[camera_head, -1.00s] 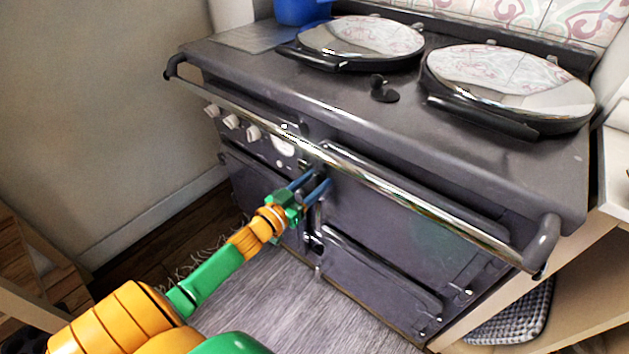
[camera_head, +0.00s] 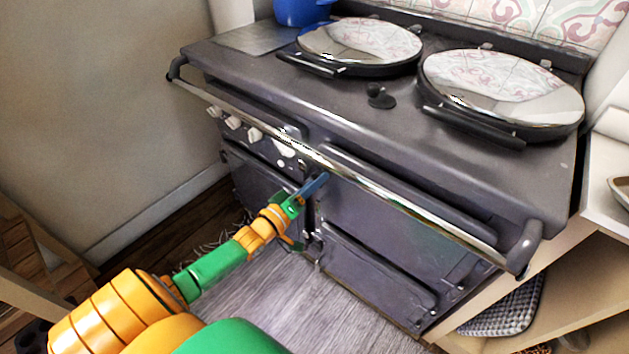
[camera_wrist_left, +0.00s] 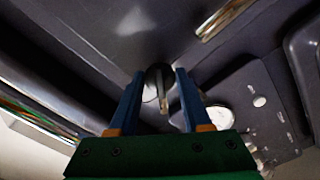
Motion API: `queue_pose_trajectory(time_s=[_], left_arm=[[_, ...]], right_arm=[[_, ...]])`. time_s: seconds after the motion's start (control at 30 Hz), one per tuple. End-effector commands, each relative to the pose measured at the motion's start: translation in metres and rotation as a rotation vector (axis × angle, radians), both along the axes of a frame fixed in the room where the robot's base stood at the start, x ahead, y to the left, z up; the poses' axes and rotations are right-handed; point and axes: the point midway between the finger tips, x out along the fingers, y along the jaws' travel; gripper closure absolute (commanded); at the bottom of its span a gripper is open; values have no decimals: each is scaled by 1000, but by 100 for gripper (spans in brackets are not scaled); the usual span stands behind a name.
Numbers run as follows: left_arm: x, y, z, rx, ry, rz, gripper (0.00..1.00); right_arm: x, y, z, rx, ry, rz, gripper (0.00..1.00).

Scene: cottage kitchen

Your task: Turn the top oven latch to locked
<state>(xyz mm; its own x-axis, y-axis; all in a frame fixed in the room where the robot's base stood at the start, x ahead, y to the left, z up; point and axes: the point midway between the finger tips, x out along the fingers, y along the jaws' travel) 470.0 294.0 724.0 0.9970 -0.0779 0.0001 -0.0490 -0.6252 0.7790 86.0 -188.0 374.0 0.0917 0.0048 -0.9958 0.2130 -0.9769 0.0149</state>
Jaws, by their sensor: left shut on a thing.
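The black range cooker (camera_head: 480,150) has a top oven door (camera_head: 390,215) on its front. My left gripper (camera_head: 317,184), with blue fingers, is at the left edge of that door, just below the chrome rail. In the left wrist view the top oven latch (camera_wrist_left: 163,92), a small dark knob with a grey lever, lies between the two fingers (camera_wrist_left: 157,78). The gripper is shut on this latch. In the head view the fingers hide the latch, so its exact angle is hard to tell there. My right gripper is out of view.
The chrome rail (camera_head: 390,194) runs across the cooker front, close above my gripper. A lower oven door (camera_head: 375,278) is below. Control knobs (camera_head: 234,123) and a round dial (camera_wrist_left: 218,112) are to the gripper's left in the head view. The floor (camera_head: 270,300) in front is clear.

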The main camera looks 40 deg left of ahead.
Motion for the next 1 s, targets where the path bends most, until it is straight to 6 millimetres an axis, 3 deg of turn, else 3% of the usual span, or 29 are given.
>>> queue_pose_trajectory(time_s=[0.5, 1.0], left_arm=[[0, 0, -1, -451, 37, -1, 100], [0, -1, 0, -672, 55, 0, 100]], right_arm=[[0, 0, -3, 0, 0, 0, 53], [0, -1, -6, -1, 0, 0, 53]])
